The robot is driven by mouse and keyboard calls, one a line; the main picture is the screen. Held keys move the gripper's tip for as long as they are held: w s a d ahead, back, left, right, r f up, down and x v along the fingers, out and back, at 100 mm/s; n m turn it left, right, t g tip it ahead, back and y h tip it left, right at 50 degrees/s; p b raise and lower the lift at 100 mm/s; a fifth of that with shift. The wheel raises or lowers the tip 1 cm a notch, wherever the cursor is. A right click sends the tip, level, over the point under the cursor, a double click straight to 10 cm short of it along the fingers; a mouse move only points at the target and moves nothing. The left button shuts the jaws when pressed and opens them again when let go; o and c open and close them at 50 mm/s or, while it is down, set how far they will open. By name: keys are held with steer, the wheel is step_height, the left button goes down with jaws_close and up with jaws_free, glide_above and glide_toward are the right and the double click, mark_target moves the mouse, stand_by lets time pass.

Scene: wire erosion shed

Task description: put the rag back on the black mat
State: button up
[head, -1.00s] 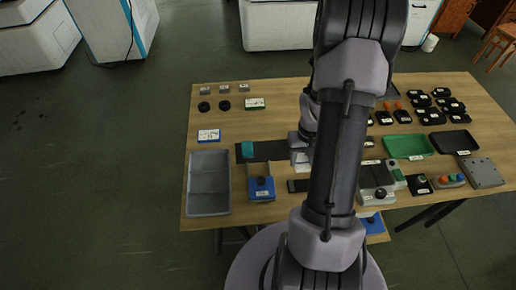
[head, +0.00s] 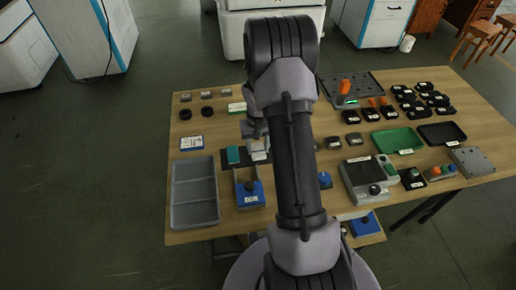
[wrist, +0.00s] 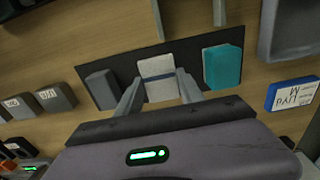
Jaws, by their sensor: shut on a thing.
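The rag (wrist: 157,86), pale and folded with a dark blue stripe, is between the two fingers of my gripper (wrist: 160,74) in the wrist view. My gripper is shut on it. The rag lies over the black mat (wrist: 123,62), between a teal block (wrist: 223,67) and a dark grey block (wrist: 102,89). I cannot tell whether it touches the mat. In the head view my gripper (head: 257,143) is just right of the teal block (head: 233,155), and my arm hides part of the black mat (head: 226,166).
A grey compartment tray (head: 194,195) stands left of the mat, and a blue-and-grey box (head: 249,194) in front of it. A labelled blue-edged box (wrist: 292,93) and grey blocks (wrist: 57,97) lie nearby. A green tray (head: 398,140) is at the right.

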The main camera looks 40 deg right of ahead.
mark_target(258, 149)
steer(key=shift+f, duration=0.15)
steer(key=o, duration=1.3)
steer(key=a+r+t+p, duration=0.1)
steer(key=a+r+p, duration=0.15)
steer(key=r, duration=0.75)
steer(key=a+r+p, duration=0.2)
steer(key=a+r, duration=0.1)
steer(key=r, duration=0.7)
steer(key=s+a+r+n+t, duration=0.15)
steer(key=s+a+r, duration=0.25)
steer(key=a+r, duration=0.8)
steer(key=s+a+r+t+y, duration=0.2)
steer(key=s+a+r+t, duration=0.1)
steer(key=s+a, duration=1)
steer(key=shift+s, duration=0.4)
